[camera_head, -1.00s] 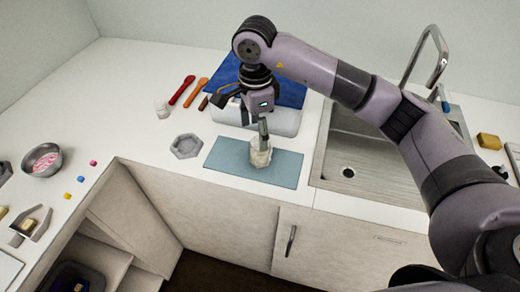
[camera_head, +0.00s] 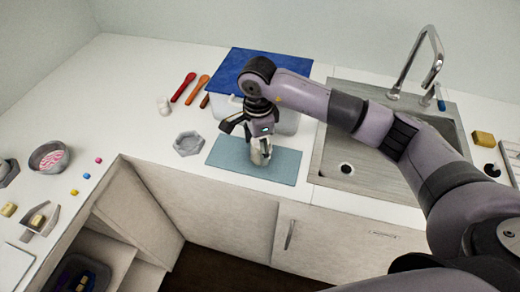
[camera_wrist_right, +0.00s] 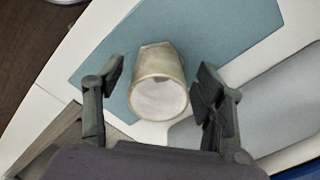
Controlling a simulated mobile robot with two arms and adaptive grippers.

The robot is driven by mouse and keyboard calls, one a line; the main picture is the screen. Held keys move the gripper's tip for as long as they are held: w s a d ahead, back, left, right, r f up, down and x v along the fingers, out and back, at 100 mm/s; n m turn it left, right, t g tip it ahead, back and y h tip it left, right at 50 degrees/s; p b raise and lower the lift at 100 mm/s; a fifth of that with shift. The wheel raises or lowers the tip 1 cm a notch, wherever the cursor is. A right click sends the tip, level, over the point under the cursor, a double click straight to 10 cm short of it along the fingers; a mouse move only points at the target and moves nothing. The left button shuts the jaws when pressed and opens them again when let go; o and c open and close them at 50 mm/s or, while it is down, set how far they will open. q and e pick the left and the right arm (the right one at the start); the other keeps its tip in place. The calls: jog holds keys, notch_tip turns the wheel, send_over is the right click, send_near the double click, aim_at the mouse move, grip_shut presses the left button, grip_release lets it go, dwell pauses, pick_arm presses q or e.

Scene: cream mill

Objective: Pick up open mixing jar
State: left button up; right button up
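The open mixing jar (camera_wrist_right: 158,82) stands on a blue-grey mat (camera_head: 283,168). In the right wrist view its round mouth faces my camera and its inside looks pale. In the head view the jar (camera_head: 259,157) is mostly hidden behind my right gripper. My right gripper (camera_head: 257,142) is above the jar, pointing down. In the right wrist view my right gripper (camera_wrist_right: 157,98) is open, with one finger on each side of the jar and a gap on both sides. My left gripper is not in view.
A hexagonal grey dish (camera_head: 188,144) sits left of the mat. A blue-topped box (camera_head: 262,68) stands behind my gripper. The sink (camera_head: 345,185) is at right.

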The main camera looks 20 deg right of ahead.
jog(key=c, duration=0.8)
jog(key=shift+r, duration=0.1)
notch_tip(320, 180, up, 20)
jog(key=b, duration=0.3)
